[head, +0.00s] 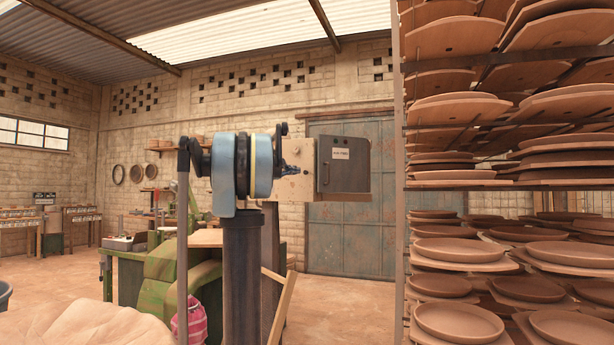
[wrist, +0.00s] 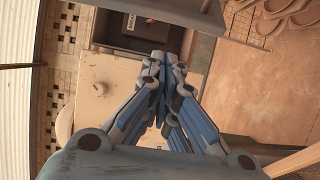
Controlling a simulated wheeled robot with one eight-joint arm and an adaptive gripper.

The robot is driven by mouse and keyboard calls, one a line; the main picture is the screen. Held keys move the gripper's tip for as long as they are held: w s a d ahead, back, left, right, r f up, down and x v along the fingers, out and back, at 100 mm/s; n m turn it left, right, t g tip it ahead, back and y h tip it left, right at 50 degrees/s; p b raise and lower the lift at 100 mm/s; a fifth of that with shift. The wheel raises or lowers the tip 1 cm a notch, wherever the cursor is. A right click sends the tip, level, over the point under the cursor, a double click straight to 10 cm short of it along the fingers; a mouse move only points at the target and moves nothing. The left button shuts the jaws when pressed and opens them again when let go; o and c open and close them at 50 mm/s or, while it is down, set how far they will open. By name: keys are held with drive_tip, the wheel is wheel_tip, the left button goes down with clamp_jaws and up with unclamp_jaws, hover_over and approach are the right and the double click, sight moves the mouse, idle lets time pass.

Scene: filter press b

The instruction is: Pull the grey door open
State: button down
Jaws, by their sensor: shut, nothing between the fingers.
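The grey door (head: 345,165) is a small dark panel with a white label and an upright handle (head: 327,172) near its left edge. It sits on a pale beige control box (head: 299,186). In the wrist view, turned sideways, the dark door (wrist: 185,14) shows at the top above the pale box face (wrist: 95,90). My gripper (wrist: 159,60) is shut and empty, its fingertips over the edge of the door area; contact cannot be told. In the head view my gripper (head: 291,170) is small and partly hidden by my arm, left of the door. I cannot tell whether the door is ajar.
A tall rack (head: 400,220) of clay plates stands close on the right. A large rusty blue metal door (head: 345,245) is in the wall behind. A pale knob (wrist: 64,122) projects from the box.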

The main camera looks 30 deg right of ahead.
drive_tip(key=x, duration=1)
drive_tip(key=shift+s, duration=2)
drive_tip(key=shift+a, duration=0.1)
